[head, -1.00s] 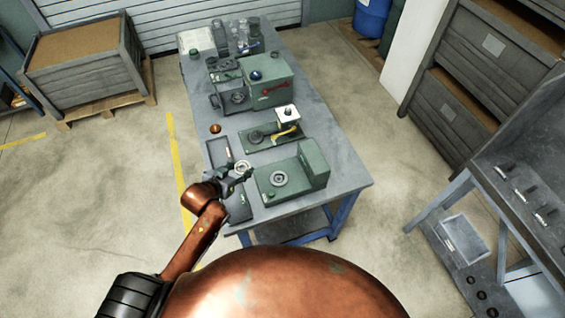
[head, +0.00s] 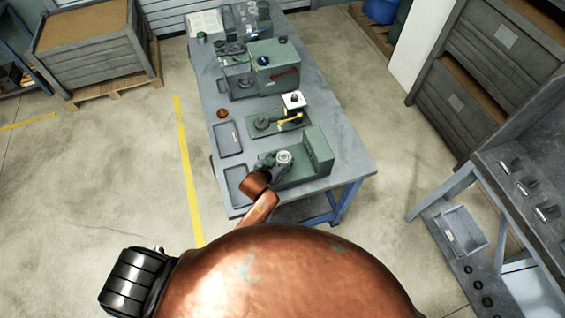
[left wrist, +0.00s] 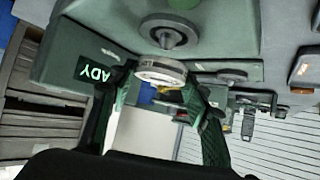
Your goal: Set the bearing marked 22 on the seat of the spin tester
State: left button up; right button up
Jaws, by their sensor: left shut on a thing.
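My left gripper (head: 279,160) is shut on a pale metal ring bearing (head: 284,157), held over the green spin tester (head: 317,148). In the left wrist view, which is upside down, the bearing (left wrist: 160,70) sits between both fingers (left wrist: 165,88). The tester's round seat (left wrist: 169,34) with its short stub shows close by, with a gap between it and the bearing. The tester's lit display (left wrist: 95,72) shows letters ending in "ADY". The mark on the bearing is too small to read. In the head view the bearing and gripper hide the seat. My right gripper is out of view.
Two dark trays, a far one (head: 228,138) and a near one (head: 234,187), lie along the table's left side. A green fixture with a yellow lever (head: 288,119) stands behind the tester. A larger green machine (head: 270,68) is farther back. The table's right side (head: 345,150) is clear.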

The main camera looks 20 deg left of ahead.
aim_at(281, 164)
pick_arm(q)
notch_tip(281, 164, down, 2)
jog(key=shift+d+f+p, duration=0.1)
jog(key=shift+f+p, duration=0.1)
jog(key=shift+p, duration=0.15)
jog(key=shift+f, duration=0.3)
jog(key=shift+s, duration=0.1)
jog(key=shift+f, duration=0.1)
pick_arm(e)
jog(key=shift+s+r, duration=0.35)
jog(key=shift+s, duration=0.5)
pick_arm(q)
jog(key=shift+f, duration=0.1)
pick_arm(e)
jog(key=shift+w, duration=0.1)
pick_arm(q)
jog(key=o, duration=1.4)
jog(key=shift+c, duration=0.2)
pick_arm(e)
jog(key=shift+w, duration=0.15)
